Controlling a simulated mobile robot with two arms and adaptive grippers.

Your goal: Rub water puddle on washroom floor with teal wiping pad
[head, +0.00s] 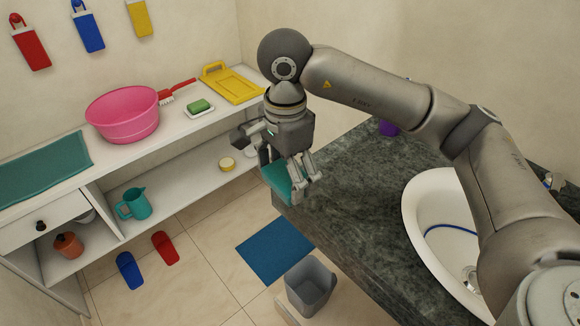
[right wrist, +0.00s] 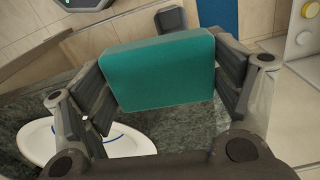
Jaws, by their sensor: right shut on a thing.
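My right gripper (head: 294,182) is shut on the teal wiping pad (head: 276,177), near the left corner of the dark stone counter. In the right wrist view the pad (right wrist: 160,76) sits squarely between the two fingers, with its broad face towards the camera. In the head view the fingers hide part of it. The tiled washroom floor (head: 205,240) shows between the white shelf unit and the counter. I cannot make out a water puddle on it. My left gripper is not in the head view.
The counter (head: 345,200) holds a white basin (head: 420,205). A blue mat (head: 274,250), a grey bin (head: 310,284) and red and blue slippers (head: 129,270) are on the floor. The shelf unit (head: 165,150) carries a pink tub (head: 122,115), a yellow tray (head: 232,84) and a teal jug (head: 133,204).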

